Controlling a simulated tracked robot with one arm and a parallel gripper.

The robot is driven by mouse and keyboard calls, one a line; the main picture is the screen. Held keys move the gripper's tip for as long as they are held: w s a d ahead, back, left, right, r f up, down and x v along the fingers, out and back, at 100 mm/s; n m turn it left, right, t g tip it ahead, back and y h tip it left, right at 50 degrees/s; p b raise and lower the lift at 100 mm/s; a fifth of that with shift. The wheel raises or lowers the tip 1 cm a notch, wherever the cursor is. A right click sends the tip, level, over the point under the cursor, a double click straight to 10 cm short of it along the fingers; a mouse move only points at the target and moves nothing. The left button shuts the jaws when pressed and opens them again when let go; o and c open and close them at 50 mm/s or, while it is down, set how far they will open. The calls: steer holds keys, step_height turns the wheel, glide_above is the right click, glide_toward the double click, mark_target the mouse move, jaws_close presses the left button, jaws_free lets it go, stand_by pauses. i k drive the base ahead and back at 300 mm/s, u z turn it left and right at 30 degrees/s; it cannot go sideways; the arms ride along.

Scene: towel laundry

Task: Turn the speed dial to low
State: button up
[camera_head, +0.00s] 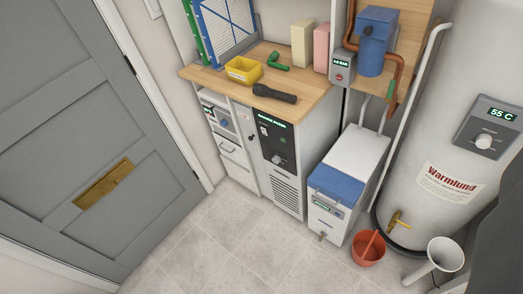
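Several dials show, and none has a label I can read as speed. A pale round dial (277,160) sits on the black panel (275,140) of the white cabinet under the wooden counter. A blue dial (224,124) is on the small unit to its left. Another dial (484,141) is on the grey control box of the white tank, under a display reading 55 C. The dials' settings are too small to read. I see no gripper fingers; a dark shape at the lower right edge may be part of me.
The wooden counter (309,91) carries a yellow tray (244,70), a black torch (274,94) and a green fitting (278,62). Tiled floor (225,240) before the cabinet is clear.

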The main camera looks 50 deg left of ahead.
mark_target(276, 159)
steer(key=u, duration=0.5)
steer(key=i, duration=1)
steer(key=u, duration=0.65)
steer(key=k, duration=0.75)
steer(key=u, duration=0.2)
steer(key=i, duration=0.8)
steer(key=z, duration=0.1)
